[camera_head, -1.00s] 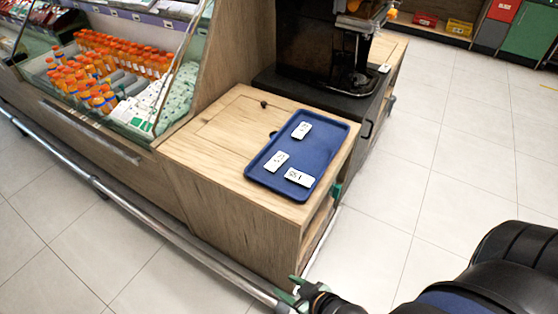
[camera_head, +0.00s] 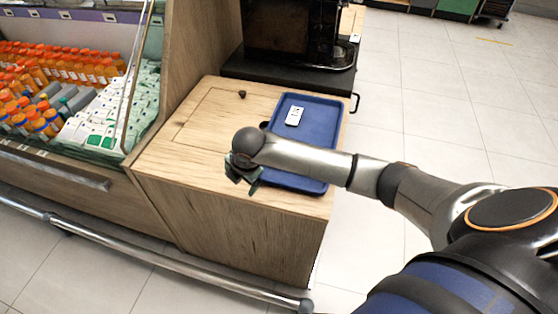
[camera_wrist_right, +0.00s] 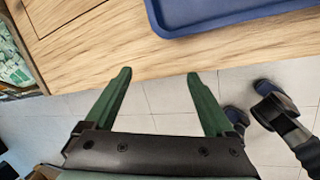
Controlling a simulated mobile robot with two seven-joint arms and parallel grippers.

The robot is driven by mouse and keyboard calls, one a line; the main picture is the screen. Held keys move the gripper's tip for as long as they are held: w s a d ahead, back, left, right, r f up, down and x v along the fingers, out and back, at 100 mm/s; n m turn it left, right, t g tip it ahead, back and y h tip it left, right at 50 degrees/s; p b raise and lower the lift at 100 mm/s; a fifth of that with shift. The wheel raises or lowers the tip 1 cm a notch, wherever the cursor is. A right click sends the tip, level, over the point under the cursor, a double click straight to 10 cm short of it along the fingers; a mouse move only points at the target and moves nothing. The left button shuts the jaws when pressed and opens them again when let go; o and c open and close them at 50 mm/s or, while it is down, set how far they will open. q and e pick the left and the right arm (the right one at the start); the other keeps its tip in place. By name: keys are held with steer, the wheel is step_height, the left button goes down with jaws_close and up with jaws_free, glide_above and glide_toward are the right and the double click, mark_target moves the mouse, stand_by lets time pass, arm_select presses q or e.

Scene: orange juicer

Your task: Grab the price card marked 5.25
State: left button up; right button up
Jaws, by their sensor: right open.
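One small white price card (camera_head: 294,116) lies on the blue tray (camera_head: 320,120), towards its far left part. Its print is too small to read. My right forearm passes over the near half of the tray and hides whatever lies there. My right gripper (camera_head: 243,178) is above the wooden counter, just left of the tray's near end. In the right wrist view its two green fingers (camera_wrist_right: 158,75) are spread apart with nothing between them. There the tray's rim (camera_wrist_right: 215,22) shows beyond the fingertips, to the upper right, and no card shows. My left gripper is out of view.
The wooden counter top (camera_head: 205,125) is mostly bare left of the tray, with a small dark knob (camera_head: 242,94) on it. A black machine (camera_head: 295,35) stands behind. A glass-fronted chiller with orange bottles (camera_head: 65,65) is at left. Open floor lies at right.

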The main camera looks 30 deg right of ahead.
steer(key=w+d+r+n+g+h+b, duration=0.1)
steer(key=w+d+r+n+h+b, duration=0.2)
steer(key=d+r, duration=0.65)
steer(key=shift+h, duration=0.4)
steer(key=x, duration=0.5)
steer(key=d+x, duration=0.1)
steer(key=x, duration=0.2)
steer(key=shift+s+d, duration=0.1)
steer(key=shift+s, duration=0.2)
steer(key=f, duration=0.2)
steer(key=d+f, duration=0.1)
steer(key=f, duration=0.1)
steer(key=shift+d+f+b, duration=0.2)
steer(key=shift+f+b, duration=0.15)
steer(key=shift+f, duration=0.05)
steer(key=shift+w+d+f, duration=0.1)
steer(key=shift+w+f, duration=0.05)
steer(key=shift+f, duration=0.1)
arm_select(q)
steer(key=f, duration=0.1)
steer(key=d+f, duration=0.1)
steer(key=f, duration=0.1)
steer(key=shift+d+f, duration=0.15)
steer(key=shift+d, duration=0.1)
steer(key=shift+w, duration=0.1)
arm_select(e)
jaws_close()
steer(key=shift+r, duration=0.1)
